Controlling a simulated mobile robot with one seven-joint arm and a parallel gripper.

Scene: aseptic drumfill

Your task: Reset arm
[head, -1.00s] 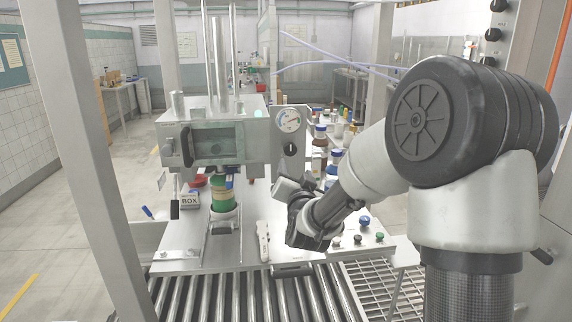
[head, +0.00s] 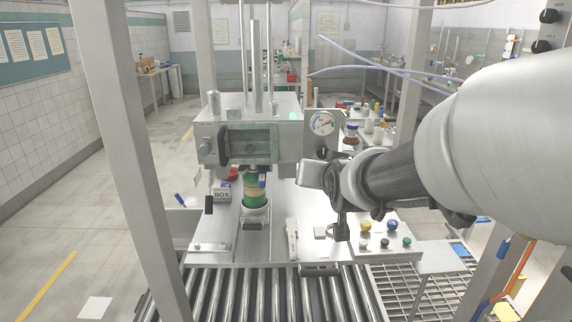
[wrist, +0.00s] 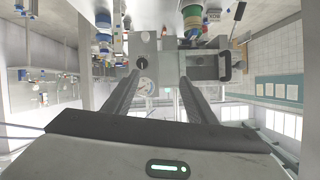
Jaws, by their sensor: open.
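My gripper shows in the wrist view (wrist: 158,95) with its two fingers apart and nothing between them. The wrist view is upside down to the room. In the head view my arm comes in from the right, and my wrist hangs over the right part of the steel plate, left of the coloured buttons; the fingertips are hard to make out there. The filling machine (head: 250,143) stands left of my wrist, with its pressure gauge (head: 323,123) just above and behind. A green and tan drum (head: 256,188) stands under the machine's head.
A white handheld tool (head: 292,238) lies on the plate. Several buttons (head: 385,243) sit at its front right. A roller conveyor (head: 270,290) runs in front. Grey posts (head: 130,170) flank the machine.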

